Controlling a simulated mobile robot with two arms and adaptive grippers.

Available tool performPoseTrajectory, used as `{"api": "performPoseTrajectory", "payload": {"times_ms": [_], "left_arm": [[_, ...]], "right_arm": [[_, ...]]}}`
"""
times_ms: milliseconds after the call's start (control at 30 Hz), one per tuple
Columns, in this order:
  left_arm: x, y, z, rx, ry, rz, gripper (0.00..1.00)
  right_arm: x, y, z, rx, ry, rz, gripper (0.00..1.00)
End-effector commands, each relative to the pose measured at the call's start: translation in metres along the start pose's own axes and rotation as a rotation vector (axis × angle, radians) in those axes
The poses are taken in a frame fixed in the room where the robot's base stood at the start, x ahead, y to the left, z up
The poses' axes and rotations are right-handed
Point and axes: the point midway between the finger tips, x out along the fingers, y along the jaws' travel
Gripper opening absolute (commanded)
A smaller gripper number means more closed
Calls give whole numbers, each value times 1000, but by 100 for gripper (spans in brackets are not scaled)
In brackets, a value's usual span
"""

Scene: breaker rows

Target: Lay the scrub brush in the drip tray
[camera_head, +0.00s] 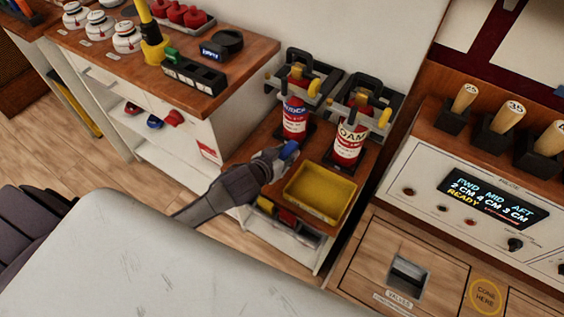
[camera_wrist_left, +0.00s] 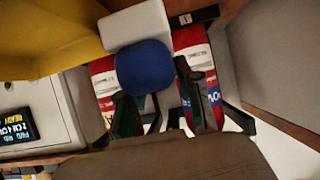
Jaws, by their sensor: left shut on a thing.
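My left gripper (camera_head: 277,160) is shut on the scrub brush, whose blue part (camera_head: 289,150) shows at the fingertips. In the left wrist view the brush shows a rounded blue part (camera_wrist_left: 145,67) and a white block (camera_wrist_left: 136,24) between the dark fingers. The gripper holds it just left of the yellow drip tray (camera_head: 345,199), near its back left corner. The tray's visible floor is empty. The tray's yellow also fills the upper left of the wrist view (camera_wrist_left: 50,40). Whether the brush touches anything below is hidden. My right gripper is not in view.
Two red and white cylinders, one (camera_head: 294,120) and a second marked FOAM (camera_head: 348,143), stand in dark holders behind the brush and tray. A console with a lit display (camera_head: 493,199) stands to the right. A wooden-topped cabinet (camera_head: 225,90) with small items is at left.

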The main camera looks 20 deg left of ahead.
Motion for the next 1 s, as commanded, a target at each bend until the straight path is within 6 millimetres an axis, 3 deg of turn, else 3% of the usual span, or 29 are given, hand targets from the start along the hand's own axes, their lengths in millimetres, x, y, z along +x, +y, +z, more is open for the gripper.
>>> {"api": "performPoseTrajectory", "payload": {"times_ms": [100, 400, 833, 867, 1000], "left_arm": [[1, -8, 6, -1, 0, 0, 0], [18, -9, 39, -1, -1, 1, 0], [22, -8, 45, -1, 0, 1, 0], [21, -9, 44, 0, 0, 1, 38], [21, -9, 44, 0, 0, 1, 60]], "right_arm": [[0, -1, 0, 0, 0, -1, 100], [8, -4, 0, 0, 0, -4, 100], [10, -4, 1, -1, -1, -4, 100], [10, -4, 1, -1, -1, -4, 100], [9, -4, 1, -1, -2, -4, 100]]}}
